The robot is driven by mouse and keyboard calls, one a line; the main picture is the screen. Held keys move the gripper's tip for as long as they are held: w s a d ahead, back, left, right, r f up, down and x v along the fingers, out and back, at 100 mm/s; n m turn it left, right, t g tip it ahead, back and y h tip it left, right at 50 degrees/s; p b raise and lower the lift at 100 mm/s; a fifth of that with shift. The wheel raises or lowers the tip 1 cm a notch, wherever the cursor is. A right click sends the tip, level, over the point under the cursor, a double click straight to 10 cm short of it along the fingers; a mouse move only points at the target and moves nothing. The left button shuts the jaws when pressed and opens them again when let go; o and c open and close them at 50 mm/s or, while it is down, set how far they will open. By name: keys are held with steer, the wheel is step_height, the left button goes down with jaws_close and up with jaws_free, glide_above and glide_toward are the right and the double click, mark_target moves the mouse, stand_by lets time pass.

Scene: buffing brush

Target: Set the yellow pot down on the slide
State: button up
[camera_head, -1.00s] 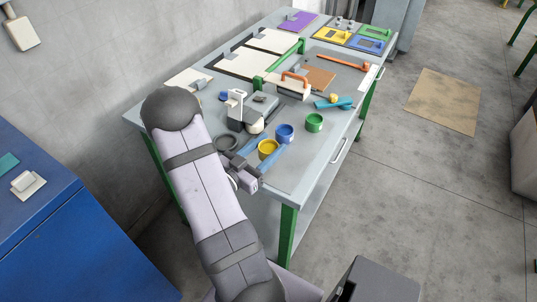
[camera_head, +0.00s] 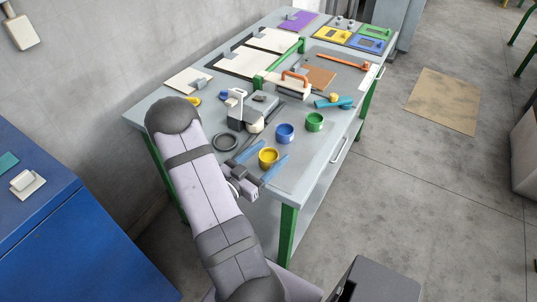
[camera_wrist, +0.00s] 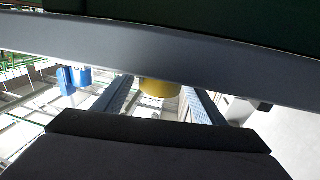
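The yellow pot (camera_head: 268,158) is between the two blue fingers of my gripper (camera_head: 264,159), at the near end of the bench. It also shows in the wrist view (camera_wrist: 160,88), where a grey bar hides part of it. My gripper is shut on the pot, one finger on each side; the exact contact is hard to see. The pot looks upright. I cannot tell whether its base touches anything. I cannot surely pick out the slide among the grey parts on the bench.
A blue pot (camera_head: 285,134) and a green pot (camera_head: 314,122) stand beyond the yellow one. A dark ring (camera_head: 225,142) lies to the left. A grey and white device (camera_head: 240,112) stands behind. The bench top (camera_head: 305,165) is bare at the near right.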

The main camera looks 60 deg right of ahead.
steer(key=shift+r, duration=0.1)
steer(key=shift+r, duration=0.15)
steer(key=shift+w+a, duration=0.1)
steer(key=shift+a, duration=0.2)
steer(key=w+a+b, duration=0.1)
steer(key=a+b, duration=0.1)
steer(key=a, duration=0.9)
steer(key=shift+w+a+b, duration=0.15)
steer(key=shift+w+b, duration=0.15)
steer(key=shift+w, duration=0.1)
